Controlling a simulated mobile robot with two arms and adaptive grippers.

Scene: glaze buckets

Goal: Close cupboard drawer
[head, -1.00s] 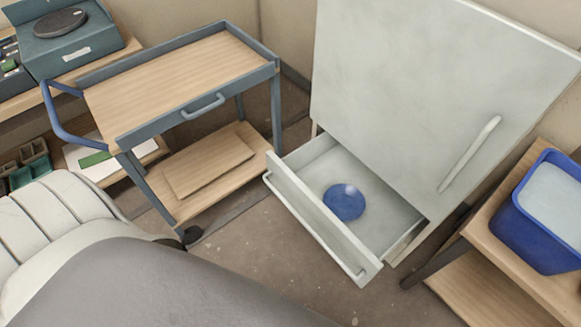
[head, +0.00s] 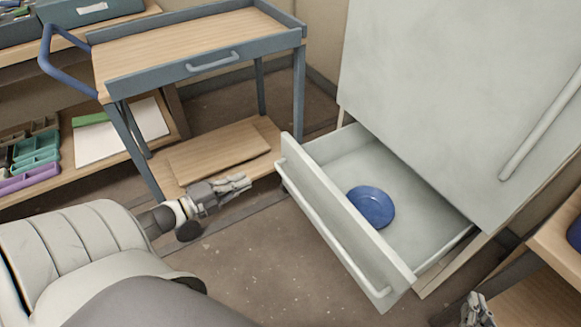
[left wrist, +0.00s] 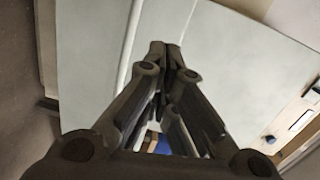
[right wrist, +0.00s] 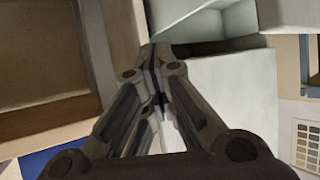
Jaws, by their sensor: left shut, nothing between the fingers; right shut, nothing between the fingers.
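The pale grey cupboard (head: 440,90) stands at the right of the head view, its upper door shut. Its bottom drawer (head: 340,222) is pulled well out, with a long bar handle along the front. A round blue dish (head: 371,206) lies inside the drawer. My left gripper (head: 243,183) is shut and empty, left of the drawer front and apart from it. My right gripper (head: 474,302) is shut and empty, low at the right, beyond the drawer's right side. Pale surfaces fill much of the left wrist view behind the left fingers (left wrist: 166,48).
A blue-grey trolley (head: 200,62) with a wooden top and lower shelf stands left of the drawer. A wooden shelf unit (head: 555,235) stands at the right edge, with part of a blue bucket (head: 574,234). Bare floor (head: 270,255) lies in front of the drawer.

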